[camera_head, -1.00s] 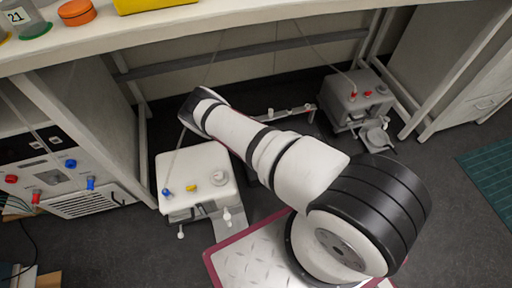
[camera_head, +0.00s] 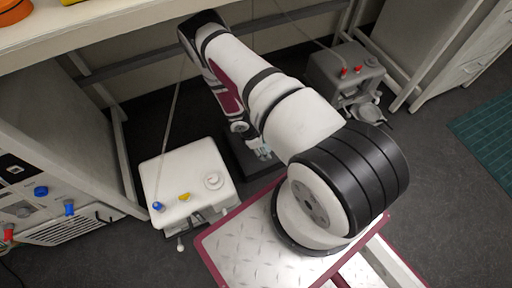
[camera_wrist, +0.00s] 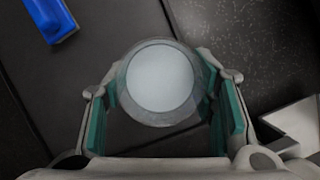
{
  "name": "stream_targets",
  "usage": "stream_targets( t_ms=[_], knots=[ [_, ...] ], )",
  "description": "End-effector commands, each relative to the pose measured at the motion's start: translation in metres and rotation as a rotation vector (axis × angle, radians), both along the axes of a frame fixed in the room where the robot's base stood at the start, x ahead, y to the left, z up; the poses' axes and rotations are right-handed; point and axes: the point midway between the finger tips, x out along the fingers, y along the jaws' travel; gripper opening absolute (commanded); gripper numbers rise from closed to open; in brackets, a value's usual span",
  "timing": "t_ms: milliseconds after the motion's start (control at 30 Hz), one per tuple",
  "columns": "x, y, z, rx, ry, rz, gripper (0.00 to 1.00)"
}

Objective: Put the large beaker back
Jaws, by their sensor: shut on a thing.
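In the wrist view, a round clear beaker (camera_wrist: 158,84) with a pale disc filling most of its outline sits between the two green-padded fingers of my gripper (camera_wrist: 163,100). The pads press on it from left and right. In the head view, my gripper (camera_head: 260,150) is small, below my forearm, above a dark area behind my base. The beaker cannot be clearly made out there.
A white machine (camera_head: 187,185) with blue and yellow knobs stands left of my arm. A grey machine (camera_head: 347,75) with red knobs stands at the back right. A bench (camera_head: 90,30) spans the upper left. A blue object (camera_wrist: 50,18) lies in the wrist view's upper left.

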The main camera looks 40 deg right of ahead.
Motion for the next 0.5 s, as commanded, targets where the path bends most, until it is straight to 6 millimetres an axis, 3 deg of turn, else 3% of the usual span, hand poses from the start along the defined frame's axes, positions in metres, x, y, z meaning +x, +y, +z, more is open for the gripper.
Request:
stream_targets(
  t_ms=[100,200,433,500],
  knots=[
    [0.026,0.001,-0.005,0.002,-0.007,-0.006,0.12],
    [0.036,0.002,-0.005,0.0,-0.003,-0.001,0.12],
    [0.051,0.003,-0.006,0.001,-0.002,-0.001,0.12],
    [0.049,0.003,-0.016,0.0,0.002,0.0,0.12]
  ],
)
